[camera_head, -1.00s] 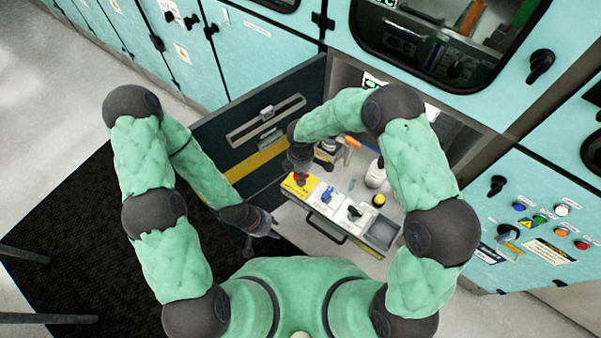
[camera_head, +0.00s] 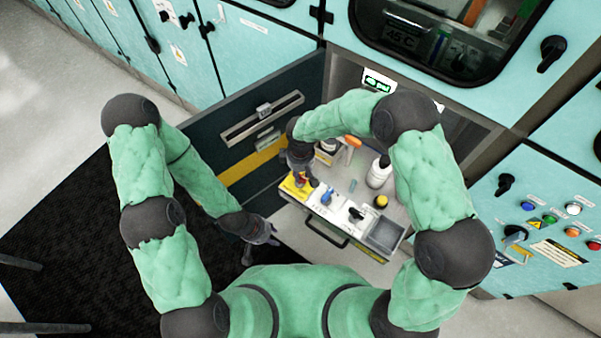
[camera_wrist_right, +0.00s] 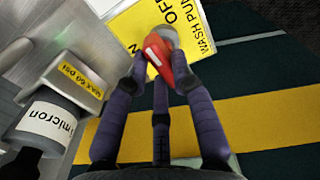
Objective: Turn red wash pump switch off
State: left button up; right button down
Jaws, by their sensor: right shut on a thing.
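The red wash pump switch (camera_wrist_right: 158,55) is a red lever on a grey round base. It sits on a yellow label (camera_wrist_right: 205,35) reading "WASH PUMP" and "OFF". In the right wrist view the lever lies diagonally between the fingers of my right gripper (camera_wrist_right: 163,74), which is shut on it. In the head view my right gripper (camera_head: 302,174) is over the yellow left end of the switch panel (camera_head: 318,213) and partly hides the switch. My left gripper (camera_head: 258,252) hangs low over the dark mat, apart from the panel; its jaw state is unclear.
A blue switch (camera_head: 327,198) and a black switch (camera_head: 356,214) stand right of the red one. A white bottle (camera_head: 378,176) and white filter cup (camera_wrist_right: 47,124) are close by. The open dark door (camera_head: 235,150) borders the left. A grey tray (camera_head: 386,234) is at the right.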

jog(key=shift+m, duration=0.3)
dwell(0.4)
jog(key=c, duration=1)
grip_release()
jog(key=shift+c, duration=0.2)
notch_tip(320, 180, up, 12)
